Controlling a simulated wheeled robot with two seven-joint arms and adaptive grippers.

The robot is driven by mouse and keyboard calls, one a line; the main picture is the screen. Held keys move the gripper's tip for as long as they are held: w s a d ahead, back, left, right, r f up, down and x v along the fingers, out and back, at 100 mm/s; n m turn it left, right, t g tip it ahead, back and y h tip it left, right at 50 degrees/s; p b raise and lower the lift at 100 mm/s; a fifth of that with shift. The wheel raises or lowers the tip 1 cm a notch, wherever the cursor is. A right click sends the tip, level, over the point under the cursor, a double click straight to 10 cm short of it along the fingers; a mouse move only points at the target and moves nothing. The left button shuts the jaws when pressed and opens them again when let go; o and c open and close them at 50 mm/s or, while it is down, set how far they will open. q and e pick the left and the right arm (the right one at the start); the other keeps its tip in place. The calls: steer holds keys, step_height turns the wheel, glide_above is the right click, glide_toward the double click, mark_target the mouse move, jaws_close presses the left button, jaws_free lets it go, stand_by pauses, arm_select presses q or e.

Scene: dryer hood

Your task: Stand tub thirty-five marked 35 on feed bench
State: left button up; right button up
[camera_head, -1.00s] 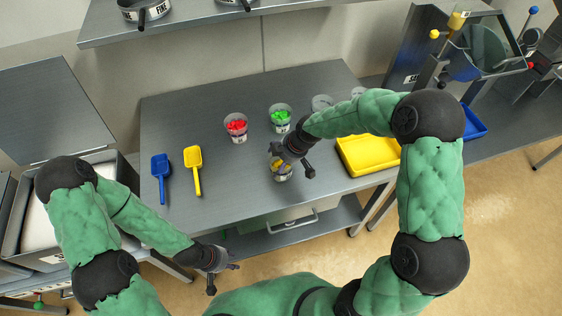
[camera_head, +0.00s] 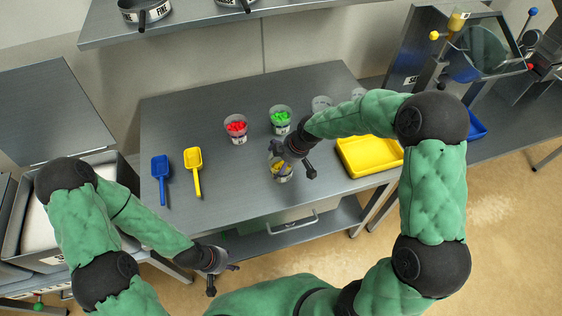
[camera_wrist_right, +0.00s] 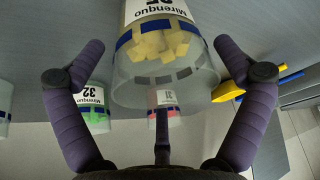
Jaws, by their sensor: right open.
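The tub marked 35 (camera_wrist_right: 165,50) is clear, with yellow cubes inside and a white label with a blue band. In the right wrist view it sits between the two spread fingers of my right gripper (camera_wrist_right: 168,85), with gaps at both sides.
A tub of red pieces (camera_head: 236,129) and a tub marked 32 with green pieces (camera_head: 280,121) stand behind. Blue (camera_head: 161,178) and yellow (camera_head: 193,170) scoops lie left. A yellow tray (camera_head: 368,156) is right. Bench space between the scoops and the tubs is clear.

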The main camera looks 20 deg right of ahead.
arm_select(q)
steer(key=shift+r+p, duration=0.8)
steer(key=shift+r, duration=0.1)
arm_select(e)
steer(key=v, duration=1.1)
